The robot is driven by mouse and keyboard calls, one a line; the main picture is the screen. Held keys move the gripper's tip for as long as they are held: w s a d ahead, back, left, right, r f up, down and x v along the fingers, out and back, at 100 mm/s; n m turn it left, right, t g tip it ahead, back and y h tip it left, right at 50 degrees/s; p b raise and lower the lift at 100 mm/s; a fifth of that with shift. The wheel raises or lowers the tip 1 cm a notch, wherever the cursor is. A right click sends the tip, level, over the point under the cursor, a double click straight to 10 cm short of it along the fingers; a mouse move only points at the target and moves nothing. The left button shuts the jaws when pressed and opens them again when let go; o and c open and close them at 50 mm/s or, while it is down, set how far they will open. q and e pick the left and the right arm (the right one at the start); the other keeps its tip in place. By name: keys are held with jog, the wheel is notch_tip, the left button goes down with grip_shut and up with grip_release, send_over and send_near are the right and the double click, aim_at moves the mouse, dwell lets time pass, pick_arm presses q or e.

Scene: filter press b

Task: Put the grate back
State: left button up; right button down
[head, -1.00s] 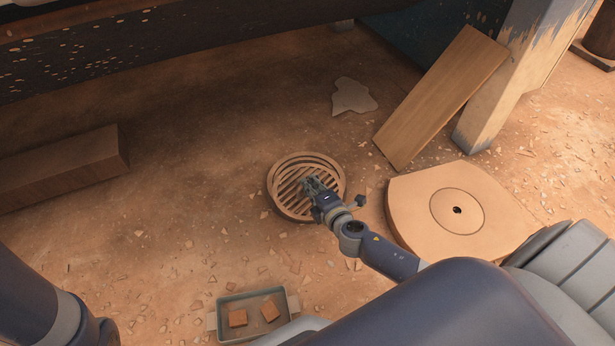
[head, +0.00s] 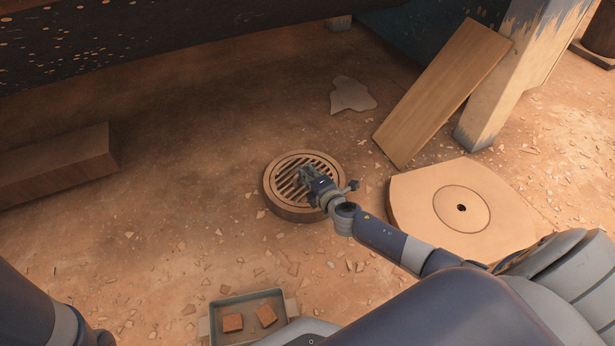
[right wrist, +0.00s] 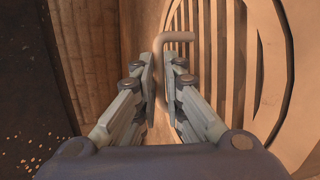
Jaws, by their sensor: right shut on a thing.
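The round slatted grate (head: 288,184) lies inside a raised round rim (head: 290,212) on the dusty floor, near the middle of the head view. Its slats look roughly centred in the rim; I cannot tell whether it sits fully flush. My right gripper (head: 307,175) is over the grate and hides part of it. In the right wrist view, my right gripper (right wrist: 163,82) is shut on the grate's bent rod handle (right wrist: 176,37), with the slats (right wrist: 222,70) to the right. My left arm shows at the lower left, but its gripper is out of view.
A round-holed slab (head: 420,205) lies right of the rim. A plank (head: 445,90) leans by a post (head: 500,95). A wooden beam (head: 50,165) lies at left. A tray (head: 215,320) with two small blocks stands below. Open floor lies left of the rim.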

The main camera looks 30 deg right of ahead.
jog(key=shift+r, duration=0.15)
jog(key=shift+f, duration=0.2)
jog(key=c, duration=1.7)
grip_release()
jog(key=shift+r, duration=0.1)
jog(key=shift+s+r, duration=0.1)
jog(key=shift+r, duration=0.05)
jog(key=p+v, duration=0.4)
jog(key=v, duration=0.7)
jog(key=shift+p, duration=0.3)
jog(key=shift+s+r, duration=0.1)
jog(key=shift+s, duration=0.25)
